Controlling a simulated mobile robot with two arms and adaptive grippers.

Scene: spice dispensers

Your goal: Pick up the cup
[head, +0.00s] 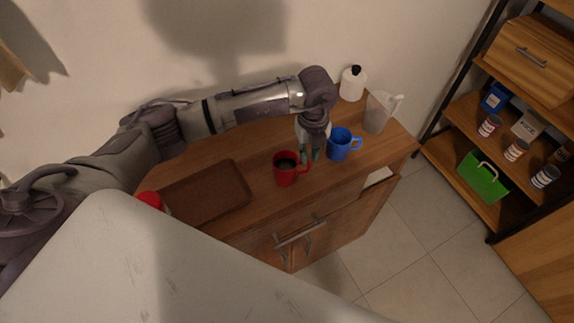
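A red cup (286,169) with dark contents stands upright on the wooden cabinet top, its handle toward the right. A blue cup (339,145) stands to its right and a little farther back, its handle also toward the right. My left gripper (309,154) points down between the two cups, close to the red cup's handle. Its greenish fingertips are small and partly hidden, so I cannot tell whether they are apart or touching the handle. My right gripper is not in view.
A brown tray (205,193) lies left of the red cup, with a red-topped item (150,200) beyond its left end. A white bottle (352,84) and a clear pitcher (377,112) stand at the back right. Shelves (520,116) stand far right.

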